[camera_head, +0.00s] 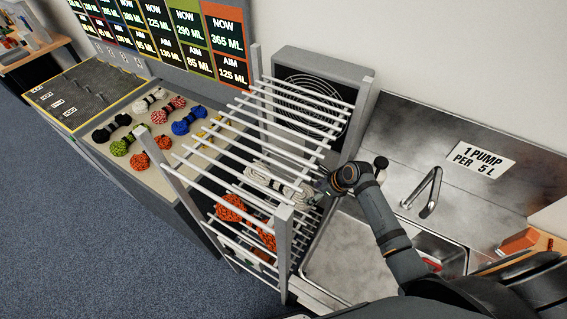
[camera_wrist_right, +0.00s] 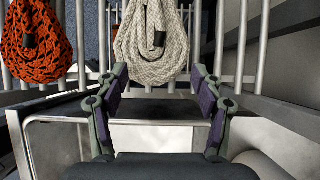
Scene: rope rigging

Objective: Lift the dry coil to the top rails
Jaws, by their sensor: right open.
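A drying rack has white top rails (camera_head: 262,112) above lower tiers of rails. A pale grey-white rope coil (camera_head: 268,180) lies on rails below the top tier, partly hidden behind bars. Two orange coils, one of them here (camera_head: 230,207), sit lower in the rack. The frames do not show which coil is dry. My right gripper (camera_head: 326,186) is at the rack's right side beside the pale coil. In the right wrist view the pale coil (camera_wrist_right: 152,45) is just ahead of the open, empty fingers (camera_wrist_right: 160,95), and an orange coil (camera_wrist_right: 37,42) is at left. My left gripper is not in view.
A metal sink counter (camera_head: 425,130) with a tap (camera_head: 430,192) is right of the rack. A round fan grille (camera_head: 312,103) is behind it. Several coloured rope bundles lie on the bench (camera_head: 155,172) at left. A rack post (camera_head: 283,250) stands at the front.

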